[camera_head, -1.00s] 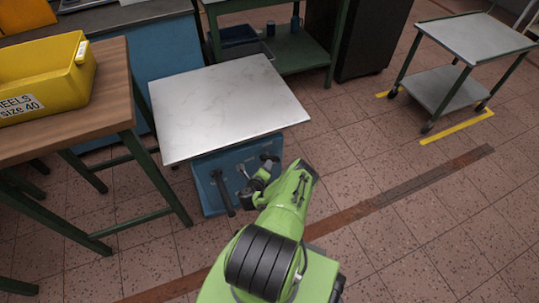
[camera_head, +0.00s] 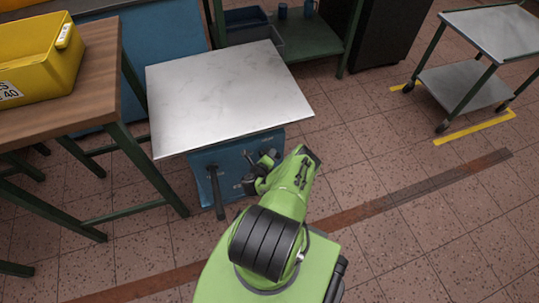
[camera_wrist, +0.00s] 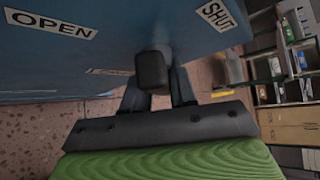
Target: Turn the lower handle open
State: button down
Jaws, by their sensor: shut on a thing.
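A blue cabinet (camera_head: 203,178) stands under a pale marbled top. Its blue face (camera_wrist: 110,75) carries an OPEN label (camera_wrist: 50,24) at upper left and a SHUT label (camera_wrist: 215,14) at upper right in the wrist view. My gripper (camera_wrist: 156,92) is shut on a black handle (camera_wrist: 152,70), whose blunt end shows between the two dark fingers. In the head view my gripper (camera_head: 262,171) is at the right part of the cabinet's front, and my arm partly hides the held handle. A long black lever (camera_head: 217,192) hangs down on the front, left of my gripper and apart from it.
The marbled top (camera_head: 230,95) overhangs the cabinet. A wooden table (camera_head: 75,105) with a yellow bin (camera_head: 35,65) stands at left. A green-framed bench (camera_head: 300,40) is behind, a trolley (camera_head: 470,85) at far right. The tiled floor to the right is open.

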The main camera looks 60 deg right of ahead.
jog(key=shift+n+h, duration=0.4)
jog(key=shift+h, duration=0.1)
jog(key=c, duration=1)
grip_release()
